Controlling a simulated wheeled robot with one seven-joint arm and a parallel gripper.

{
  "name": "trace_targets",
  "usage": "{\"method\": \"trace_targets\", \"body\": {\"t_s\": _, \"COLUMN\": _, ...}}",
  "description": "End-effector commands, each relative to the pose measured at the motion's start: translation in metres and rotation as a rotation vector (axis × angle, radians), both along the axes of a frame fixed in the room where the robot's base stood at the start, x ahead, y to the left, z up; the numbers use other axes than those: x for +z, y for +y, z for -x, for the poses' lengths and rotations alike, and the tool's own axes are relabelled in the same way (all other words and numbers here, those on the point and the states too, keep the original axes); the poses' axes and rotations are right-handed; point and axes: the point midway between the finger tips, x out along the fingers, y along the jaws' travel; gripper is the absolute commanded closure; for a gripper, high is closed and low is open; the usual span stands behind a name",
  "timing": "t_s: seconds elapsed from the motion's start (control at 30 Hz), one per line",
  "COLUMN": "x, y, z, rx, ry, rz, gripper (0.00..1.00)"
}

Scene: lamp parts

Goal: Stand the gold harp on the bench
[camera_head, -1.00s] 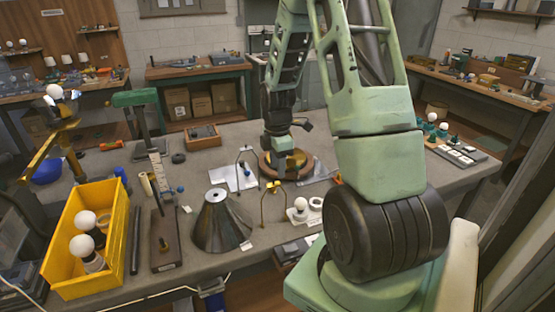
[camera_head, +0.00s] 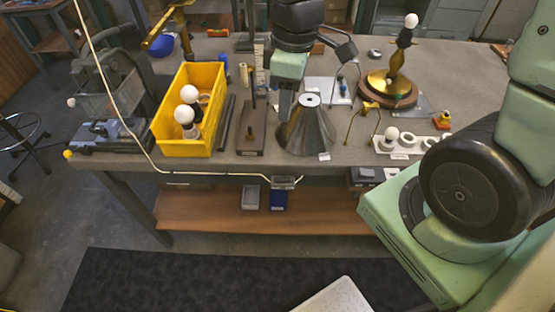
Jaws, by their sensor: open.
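The gold harp (camera_head: 351,124) is a thin bent wire with a brassy piece at its top. It is on the bench (camera_head: 225,58), right of the dark cone shade (camera_head: 307,132); I cannot tell whether it stands or lies. My gripper (camera_head: 285,108) points down at the shade's upper left, left of the harp and apart from it. It is open, and I see nothing in it. Its fingertips are small and partly merge with the shade.
A brass lamp (camera_head: 396,75) with a white bulb stands behind the harp. A white bulb holder (camera_head: 402,143) is to its right. A dark wire frame (camera_head: 357,72) is behind. Left are a wooden block (camera_head: 252,130) and a yellow bin (camera_head: 168,125) with bulbs.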

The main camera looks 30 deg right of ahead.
Motion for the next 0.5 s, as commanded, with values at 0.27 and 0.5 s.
{"method": "trace_targets", "body": {"t_s": 0.27, "x": 0.013, "y": 0.092, "z": 0.108, "rx": -0.098, "ry": 0.018, "rz": 0.001, "gripper": 0.59}}
{"method": "trace_targets", "body": {"t_s": 0.5, "x": 0.013, "y": 0.102, "z": 0.135, "rx": -0.139, "ry": 0.023, "rz": 0.005, "gripper": 0.59}}
